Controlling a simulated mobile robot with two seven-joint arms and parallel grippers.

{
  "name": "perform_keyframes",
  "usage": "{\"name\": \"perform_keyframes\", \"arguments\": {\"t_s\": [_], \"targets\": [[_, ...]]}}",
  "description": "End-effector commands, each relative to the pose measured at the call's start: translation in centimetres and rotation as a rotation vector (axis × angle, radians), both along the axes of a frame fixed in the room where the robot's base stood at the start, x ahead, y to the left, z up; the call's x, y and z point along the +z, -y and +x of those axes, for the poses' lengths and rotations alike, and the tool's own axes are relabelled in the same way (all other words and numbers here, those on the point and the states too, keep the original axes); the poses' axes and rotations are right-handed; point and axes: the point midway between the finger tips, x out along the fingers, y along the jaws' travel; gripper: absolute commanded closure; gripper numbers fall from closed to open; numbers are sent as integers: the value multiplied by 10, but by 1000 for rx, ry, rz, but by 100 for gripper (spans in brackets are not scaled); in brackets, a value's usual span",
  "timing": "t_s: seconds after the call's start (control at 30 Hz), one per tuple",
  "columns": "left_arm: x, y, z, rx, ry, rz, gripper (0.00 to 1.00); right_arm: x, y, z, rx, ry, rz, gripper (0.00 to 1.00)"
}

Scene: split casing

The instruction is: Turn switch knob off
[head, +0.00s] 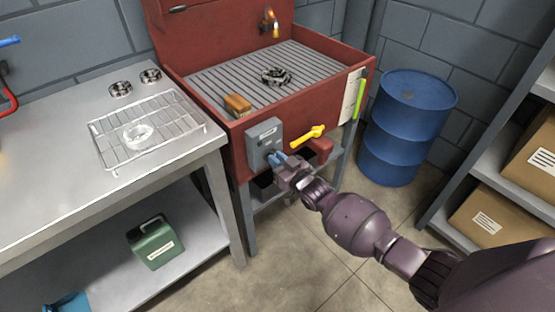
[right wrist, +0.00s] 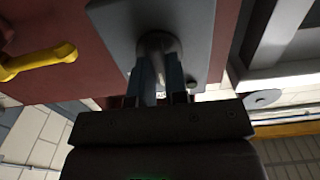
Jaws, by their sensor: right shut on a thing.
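The grey switch box (head: 264,140) is mounted on the front of the red wash basin (head: 236,150). In the right wrist view the box (right wrist: 120,20) fills the upper middle, and the grey switch knob (right wrist: 158,44) sticks out from it. My right gripper (head: 279,161) is at the lower part of the box. In the right wrist view its two bluish fingers (right wrist: 159,75) are shut on the knob, one on each side. The knob is mostly hidden by the gripper in the head view, and I cannot read its setting. My left gripper is not in view.
A yellow lever (head: 305,137) juts out just right of the box and also shows in the right wrist view (right wrist: 38,62). A blue barrel (head: 405,125) stands to the right. A steel table (head: 60,180) is on the left. Boxes sit on the right shelf.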

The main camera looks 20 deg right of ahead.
Motion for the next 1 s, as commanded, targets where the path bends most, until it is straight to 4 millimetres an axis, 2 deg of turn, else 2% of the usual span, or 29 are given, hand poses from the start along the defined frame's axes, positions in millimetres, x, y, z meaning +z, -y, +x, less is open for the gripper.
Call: {"name": "perform_keyframes", "arguments": {"t_s": [0.57,0.6,0.73,1.0], "targets": [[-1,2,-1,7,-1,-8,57,-1,0,-1,0,9,-30,100],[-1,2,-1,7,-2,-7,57,-1,0,-1,0,9,-30,80],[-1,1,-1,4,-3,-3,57,-1,0,0,0,10,-29,61],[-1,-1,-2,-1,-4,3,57,0,0,-1,0,9,-29,61]]}}
